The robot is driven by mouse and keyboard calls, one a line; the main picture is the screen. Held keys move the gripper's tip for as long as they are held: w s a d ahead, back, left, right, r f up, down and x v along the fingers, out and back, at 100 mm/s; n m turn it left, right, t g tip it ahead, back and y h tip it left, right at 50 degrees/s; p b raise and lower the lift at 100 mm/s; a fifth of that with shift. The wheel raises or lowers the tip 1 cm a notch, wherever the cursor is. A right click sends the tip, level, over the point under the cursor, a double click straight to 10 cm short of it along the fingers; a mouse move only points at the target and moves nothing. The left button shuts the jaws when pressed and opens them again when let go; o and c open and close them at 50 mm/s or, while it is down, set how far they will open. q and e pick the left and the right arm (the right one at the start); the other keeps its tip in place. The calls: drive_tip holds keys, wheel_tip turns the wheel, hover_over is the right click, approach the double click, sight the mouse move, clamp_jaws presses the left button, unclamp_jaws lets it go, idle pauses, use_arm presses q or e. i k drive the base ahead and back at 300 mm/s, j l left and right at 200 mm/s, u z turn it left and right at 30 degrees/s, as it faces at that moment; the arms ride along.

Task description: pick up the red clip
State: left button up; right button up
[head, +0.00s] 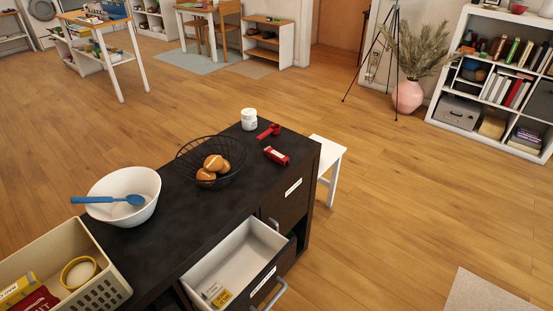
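A small red block-like object with a pale mark, which looks like the red clip (277,155), lies on the dark countertop (160,235) near its right end. A second red object, shaped like a scoop (268,131), lies just behind it and a little to the left; the two are apart. Neither of my grippers shows in the head view, and nothing touches the red objects.
A white jar (249,119), a black wire basket (183,157) with brown eggs or rolls, a white bowl (148,185) with a blue spoon (107,200) and a beige bin (42,255) stand on the counter. An open drawer (222,262) juts out in front. A white stool (328,150) stands beyond the right end.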

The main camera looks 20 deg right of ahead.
sight(271, 153)
drive_tip(key=l+u, duration=0.3)
drive_tip(key=l, duration=0.25)
drive_tip(key=l+u, duration=0.3)
drive_tip(key=l, duration=0.25)
drive_tip(key=i+l+u, duration=0.1)
drive_tip(key=l+u, duration=0.3)
drive_tip(key=l, duration=0.15)
drive_tip(key=l+u, duration=0.35)
drive_tip(key=l, duration=0.2)
drive_tip(key=k+l+u, duration=0.1)
drive_tip(key=l+u, duration=0.3)
drive_tip(key=l, duration=0.15)
